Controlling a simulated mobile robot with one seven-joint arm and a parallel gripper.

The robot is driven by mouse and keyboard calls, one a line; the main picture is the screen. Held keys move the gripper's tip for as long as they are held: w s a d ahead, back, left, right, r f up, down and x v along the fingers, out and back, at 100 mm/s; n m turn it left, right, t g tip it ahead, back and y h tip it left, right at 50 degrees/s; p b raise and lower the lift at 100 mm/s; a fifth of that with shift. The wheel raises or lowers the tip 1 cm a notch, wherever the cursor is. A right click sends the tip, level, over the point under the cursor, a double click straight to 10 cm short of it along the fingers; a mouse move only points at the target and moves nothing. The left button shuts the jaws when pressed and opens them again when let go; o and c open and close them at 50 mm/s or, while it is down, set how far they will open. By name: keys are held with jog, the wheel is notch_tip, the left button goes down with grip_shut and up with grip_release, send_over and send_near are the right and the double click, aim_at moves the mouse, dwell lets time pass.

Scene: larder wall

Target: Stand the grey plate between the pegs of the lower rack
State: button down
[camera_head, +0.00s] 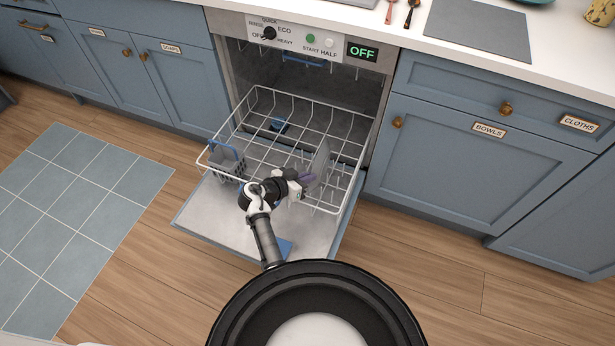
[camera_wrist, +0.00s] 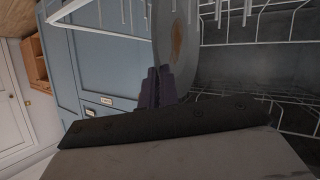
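The grey plate (camera_head: 321,160) stands about upright at the right side of the lower rack (camera_head: 262,150), which is pulled out over the open dishwasher door. In the wrist view the plate (camera_wrist: 182,45) shows obliquely, with a brown patch on its face. My gripper (camera_head: 309,179) reaches in from the front of the rack. Its purple fingers (camera_wrist: 158,86) are close together on the plate's near edge, one on each side. White pegs show near the plate in the wrist view; whether its bottom edge sits between them is not clear.
A grey cutlery basket (camera_head: 228,160) sits at the rack's left side. A small blue item (camera_head: 278,125) is towards the rack's back. Cupboards flank the dishwasher (camera_head: 300,85). A blue item (camera_head: 285,247) shows at the door's front edge. Floor is clear at the right.

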jog(key=c, duration=1.6)
grip_release()
notch_tip(320, 180, up, 10)
jog(key=p, duration=0.6)
